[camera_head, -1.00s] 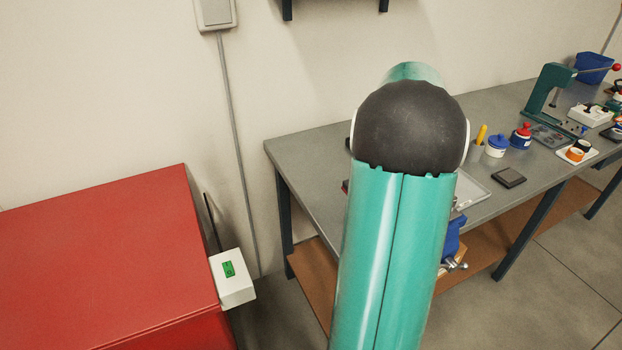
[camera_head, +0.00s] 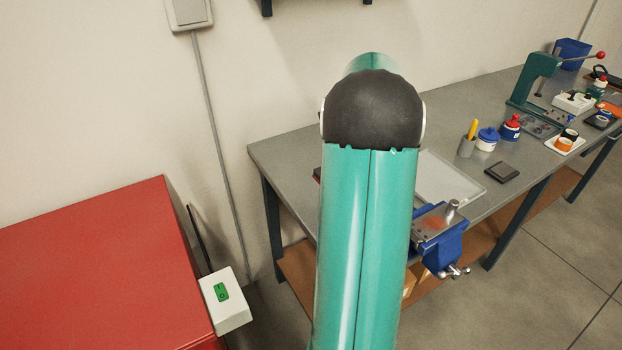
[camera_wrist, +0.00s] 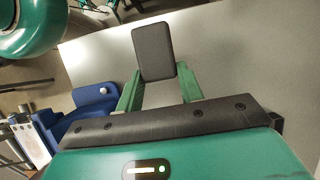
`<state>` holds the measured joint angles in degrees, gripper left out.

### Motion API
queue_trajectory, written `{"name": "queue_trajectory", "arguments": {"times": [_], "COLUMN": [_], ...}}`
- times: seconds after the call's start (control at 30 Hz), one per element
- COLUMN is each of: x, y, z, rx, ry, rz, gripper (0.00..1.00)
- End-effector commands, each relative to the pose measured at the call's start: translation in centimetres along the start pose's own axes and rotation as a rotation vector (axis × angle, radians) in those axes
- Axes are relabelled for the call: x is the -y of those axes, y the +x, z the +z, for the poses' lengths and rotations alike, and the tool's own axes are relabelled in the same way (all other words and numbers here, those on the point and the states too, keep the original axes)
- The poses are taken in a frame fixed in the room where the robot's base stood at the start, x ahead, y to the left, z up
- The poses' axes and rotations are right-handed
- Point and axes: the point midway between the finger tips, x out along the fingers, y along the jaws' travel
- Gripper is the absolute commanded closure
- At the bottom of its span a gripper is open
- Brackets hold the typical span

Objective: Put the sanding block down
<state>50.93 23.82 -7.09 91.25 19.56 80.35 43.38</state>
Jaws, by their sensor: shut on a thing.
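In the wrist view, the sanding block (camera_wrist: 154,52) is a dark grey rounded slab. My gripper (camera_wrist: 159,70) is shut on it, with one green finger at each side. Behind it is the grey top of the workbench (camera_wrist: 225,50); I cannot tell whether the block touches it. In the head view, my teal arm hides the gripper and the block. The workbench (camera_head: 290,150) runs along the wall there.
A blue vise (camera_head: 440,235) is on the bench's front edge; it also shows in the wrist view (camera_wrist: 75,118). A pale tray (camera_head: 450,178), a dark flat pad (camera_head: 502,171), pots (camera_head: 487,139) and a green press (camera_head: 530,80) stand rightward. A red cabinet (camera_head: 90,260) is at left.

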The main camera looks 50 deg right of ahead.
Motion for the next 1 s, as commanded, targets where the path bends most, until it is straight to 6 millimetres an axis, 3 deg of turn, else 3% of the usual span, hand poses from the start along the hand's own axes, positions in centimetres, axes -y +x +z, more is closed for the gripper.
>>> {"name": "queue_trajectory", "arguments": {"times": [0.2, 0.4, 0.73, 0.9, 1.0], "x": [5.0, 8.0, 10.4, 10.2, 10.2], "y": [2.3, 5.6, 8.2, 10.5, 10.7], "z": [-0.5, -1.6, -2.5, -3.5, -3.6], "rx": [0.002, 0.002, 0.003, 0.003, 0.002], "ry": [-0.004, -0.003, -0.002, -0.001, -0.001], "rz": [0.002, 0.002, 0.002, 0.001, 0.0], "gripper": [0.99, 0.99, 0.99, 0.99, 0.99]}}
